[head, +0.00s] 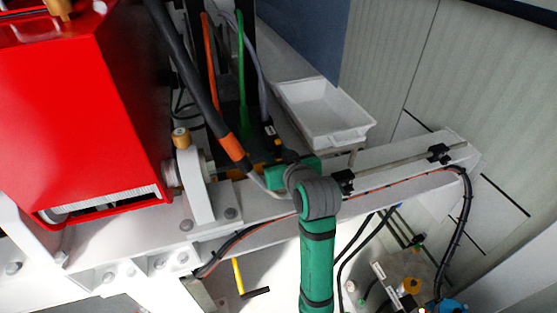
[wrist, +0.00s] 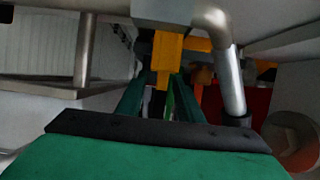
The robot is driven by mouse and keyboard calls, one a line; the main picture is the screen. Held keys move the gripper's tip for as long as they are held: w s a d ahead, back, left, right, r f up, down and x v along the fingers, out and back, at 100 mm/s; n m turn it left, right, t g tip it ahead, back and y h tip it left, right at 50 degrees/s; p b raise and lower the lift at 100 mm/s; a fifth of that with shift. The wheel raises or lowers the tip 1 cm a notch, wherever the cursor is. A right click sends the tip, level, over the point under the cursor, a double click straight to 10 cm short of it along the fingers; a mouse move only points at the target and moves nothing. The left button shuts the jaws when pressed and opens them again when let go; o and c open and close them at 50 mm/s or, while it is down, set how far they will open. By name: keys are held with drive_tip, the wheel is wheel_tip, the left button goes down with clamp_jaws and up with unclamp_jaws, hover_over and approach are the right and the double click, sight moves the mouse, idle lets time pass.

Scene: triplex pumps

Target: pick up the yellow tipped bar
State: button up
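My green arm with a grey joint reaches up in the head view, and my gripper (head: 270,158) points toward the upper left beside the white beam. The wrist view looks along my gripper (wrist: 163,82). Its two dark green fingers stand apart. A yellow piece (wrist: 166,55) hangs at the gap between the fingertips, its narrow lower end lined up with it. I cannot tell whether the fingers touch it, or whether it is the tip of the bar. In the head view, a small bar with a yellow part (head: 238,276) and a black end shows below the beam.
A red pump housing (head: 90,110) stands at left. A dark hose with an orange band (head: 231,147) runs down close to my gripper. A bent metal pipe (wrist: 229,75) is close at right in the wrist view. A white tray (head: 325,112) sits behind the beam (head: 400,160).

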drive_tip(key=shift+x, duration=1.35)
drive_tip(key=shift+r, duration=0.1)
clamp_jaws()
